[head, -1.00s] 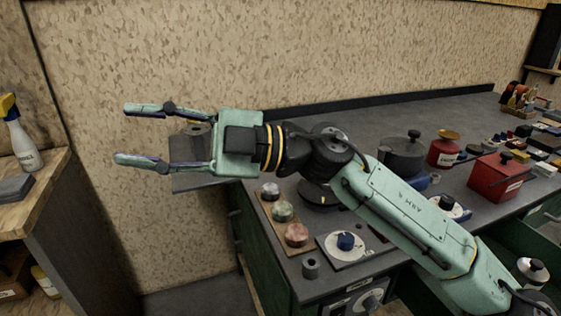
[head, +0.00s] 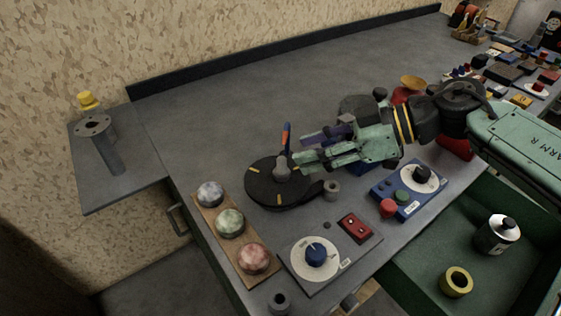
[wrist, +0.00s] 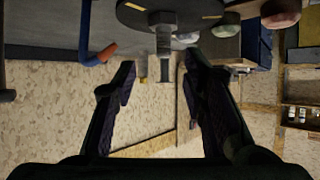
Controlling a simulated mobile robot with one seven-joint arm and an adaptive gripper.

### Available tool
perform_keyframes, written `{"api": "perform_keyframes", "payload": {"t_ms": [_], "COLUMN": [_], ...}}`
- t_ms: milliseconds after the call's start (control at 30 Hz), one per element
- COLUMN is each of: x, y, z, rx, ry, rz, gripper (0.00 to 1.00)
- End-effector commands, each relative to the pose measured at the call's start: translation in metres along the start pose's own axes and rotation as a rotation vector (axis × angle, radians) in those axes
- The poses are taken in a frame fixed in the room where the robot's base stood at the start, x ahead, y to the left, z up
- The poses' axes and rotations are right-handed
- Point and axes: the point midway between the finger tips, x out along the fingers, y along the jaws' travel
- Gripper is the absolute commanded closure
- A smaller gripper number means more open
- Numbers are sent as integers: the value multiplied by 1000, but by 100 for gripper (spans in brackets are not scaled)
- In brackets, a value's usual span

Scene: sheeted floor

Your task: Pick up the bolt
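The grey bolt (head: 283,169) stands upright on a black round disc (head: 262,196) on the bench. In the wrist view, which looks upside down, the bolt (wrist: 164,42) extends from the disc, its wide head against the disc. My gripper (head: 300,153) is beside the bolt, on its right in the head view. In the wrist view my gripper (wrist: 160,62) has its two dark fingers spread apart, with the bolt ahead in line with the gap. Nothing is held. Whether the fingertips overlap the bolt in depth is unclear.
A blue tool with an orange end (head: 287,133) is close behind the bolt. A grey nut (head: 331,188), a dial panel (head: 300,270) and a board with three knobs (head: 229,223) are near the disc. The back left of the bench is clear.

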Motion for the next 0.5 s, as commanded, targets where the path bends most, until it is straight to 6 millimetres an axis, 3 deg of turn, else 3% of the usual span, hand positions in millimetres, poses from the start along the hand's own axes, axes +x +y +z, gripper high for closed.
{"api": "perform_keyframes", "payload": {"t_ms": [267,500], "x": [24,59], "y": [-3,-6], "z": [-2,1], "rx": [-2,-4], "ry": [3,2], "rz": [-3,-2], "gripper": [61,61]}}
